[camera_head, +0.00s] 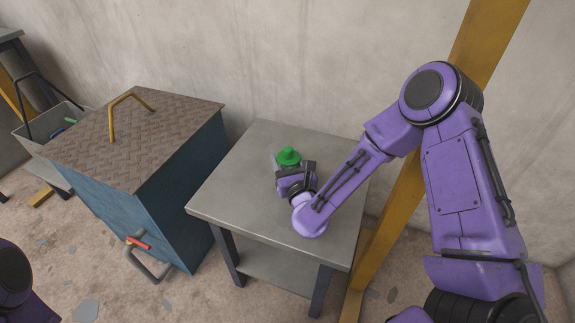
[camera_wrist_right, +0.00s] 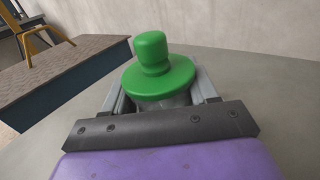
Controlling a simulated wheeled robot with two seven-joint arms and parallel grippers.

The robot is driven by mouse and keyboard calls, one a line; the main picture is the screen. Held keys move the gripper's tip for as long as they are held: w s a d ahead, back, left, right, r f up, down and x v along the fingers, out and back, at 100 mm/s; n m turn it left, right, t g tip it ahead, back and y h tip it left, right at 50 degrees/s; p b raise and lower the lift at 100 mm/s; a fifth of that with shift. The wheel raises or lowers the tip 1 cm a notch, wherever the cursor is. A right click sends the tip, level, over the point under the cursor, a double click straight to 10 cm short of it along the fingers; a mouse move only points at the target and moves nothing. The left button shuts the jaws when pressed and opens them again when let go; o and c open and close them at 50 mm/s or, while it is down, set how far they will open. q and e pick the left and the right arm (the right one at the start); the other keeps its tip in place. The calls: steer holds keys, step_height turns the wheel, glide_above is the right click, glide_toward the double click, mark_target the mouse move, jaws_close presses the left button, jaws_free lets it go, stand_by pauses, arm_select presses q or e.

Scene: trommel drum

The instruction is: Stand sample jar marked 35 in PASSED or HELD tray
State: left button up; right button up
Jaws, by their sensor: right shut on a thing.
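A jar with a green knobbed lid (camera_head: 289,156) stands at the back of the grey table (camera_head: 245,215). Its lid also shows large in the right wrist view (camera_wrist_right: 155,78). My right gripper (camera_head: 281,166) is shut on the jar, one finger on each side below the lid, as the right wrist view shows. The jar looks upright. Its body is mostly hidden by the gripper, and no number on it can be read. I cannot tell whether its base touches the table. No tray labelled PASSED or HELD can be made out. My left gripper is out of view.
A blue cabinet (camera_head: 178,200) with a ribbed brown top and a yellow handle (camera_head: 128,103) stands left of the table. A grey bin (camera_head: 35,125) with small coloured things is at the far left. A yellow post (camera_head: 385,215) rises right of the table. The table's front is bare.

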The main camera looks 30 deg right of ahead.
steer(key=shift+w+f, duration=0.1)
steer(key=shift+f, duration=0.7)
steer(key=shift+f, duration=0.2)
steer(key=o, duration=1.1)
steer(key=shift+r, duration=0.1)
steer(key=shift+c, duration=0.2)
